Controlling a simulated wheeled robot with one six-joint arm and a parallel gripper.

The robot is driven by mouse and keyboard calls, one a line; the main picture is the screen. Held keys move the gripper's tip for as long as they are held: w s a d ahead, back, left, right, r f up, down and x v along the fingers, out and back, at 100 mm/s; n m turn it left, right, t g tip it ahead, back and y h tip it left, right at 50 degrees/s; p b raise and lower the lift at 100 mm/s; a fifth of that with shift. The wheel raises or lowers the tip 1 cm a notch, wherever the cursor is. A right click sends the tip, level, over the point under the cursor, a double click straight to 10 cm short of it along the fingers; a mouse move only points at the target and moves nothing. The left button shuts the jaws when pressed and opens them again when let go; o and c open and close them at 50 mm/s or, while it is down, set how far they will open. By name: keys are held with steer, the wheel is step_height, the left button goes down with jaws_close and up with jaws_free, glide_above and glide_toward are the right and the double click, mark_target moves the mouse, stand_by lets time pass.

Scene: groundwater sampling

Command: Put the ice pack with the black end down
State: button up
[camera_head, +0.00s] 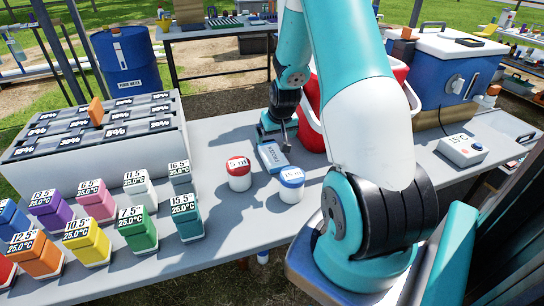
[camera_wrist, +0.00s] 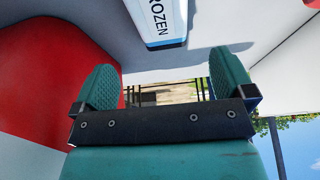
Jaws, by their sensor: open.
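A small white and blue ice pack (camera_head: 272,157) marked "FROZEN" is on the grey table, just in front of my gripper (camera_head: 280,133). In the wrist view the pack (camera_wrist: 165,22) shows at the top centre, beyond my fingertips and apart from them. In the head view my arm partly hides the area around the gripper.
A red-lidded jar (camera_head: 239,174) and a blue-lidded jar (camera_head: 291,185) stand close to the pack. A red and white cooler (camera_head: 312,123) is right beside my gripper. Coloured blocks (camera_head: 137,231) and a grey slotted box (camera_head: 100,145) fill the left. Bare table (camera_head: 240,222) lies in front.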

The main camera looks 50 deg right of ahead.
mark_target(270, 150)
steer(key=x, duration=0.9)
steer(key=shift+w+a+p, duration=0.1)
steer(key=shift+p, duration=0.2)
steer(key=c, duration=1.2)
steer(key=shift+r, duration=0.1)
